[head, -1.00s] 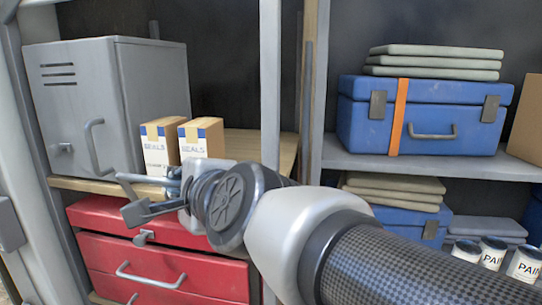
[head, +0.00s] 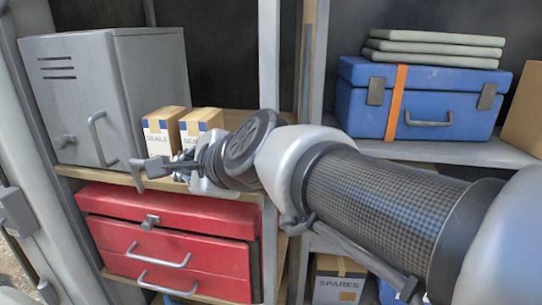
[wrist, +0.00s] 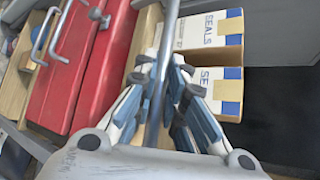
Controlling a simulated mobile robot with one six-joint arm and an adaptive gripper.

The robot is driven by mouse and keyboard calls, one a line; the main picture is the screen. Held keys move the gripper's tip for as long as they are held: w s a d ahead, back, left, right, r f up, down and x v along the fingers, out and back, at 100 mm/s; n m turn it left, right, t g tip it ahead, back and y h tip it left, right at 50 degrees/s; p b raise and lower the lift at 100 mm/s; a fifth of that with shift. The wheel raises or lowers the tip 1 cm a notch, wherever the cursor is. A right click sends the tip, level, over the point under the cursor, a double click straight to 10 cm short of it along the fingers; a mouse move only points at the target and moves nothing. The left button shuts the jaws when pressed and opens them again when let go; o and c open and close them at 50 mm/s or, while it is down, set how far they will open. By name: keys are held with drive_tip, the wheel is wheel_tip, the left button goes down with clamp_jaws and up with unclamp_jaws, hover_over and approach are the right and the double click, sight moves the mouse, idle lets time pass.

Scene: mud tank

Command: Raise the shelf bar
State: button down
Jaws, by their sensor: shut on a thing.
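The shelf bar (wrist: 168,60) is a thin grey rod between my fingers in the wrist view, passing in front of the seal boxes. In the head view, a dark grey bar end with a bent tip (head: 150,167) sticks out left of my gripper, close to the front edge of the left shelf (head: 105,176). My gripper (wrist: 166,80) is shut on the bar. It also shows in the head view (head: 184,166), partly hidden by my wrist. A thin grey rod (head: 345,252) also shows below my forearm; I cannot tell whether it is the same bar.
Two seal boxes (head: 166,136) stand close behind my gripper. A grey cabinet (head: 90,100) is left of them, and a red toolbox (head: 170,215) is below. A grey post (head: 269,55) stands behind my arm. A blue case (head: 425,103) sits on the right shelf.

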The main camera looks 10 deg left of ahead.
drive_tip(key=c, duration=1.7)
unclamp_jaws()
drive_tip(key=shift+o, duration=0.2)
drive_tip(key=shift+f, duration=0.1)
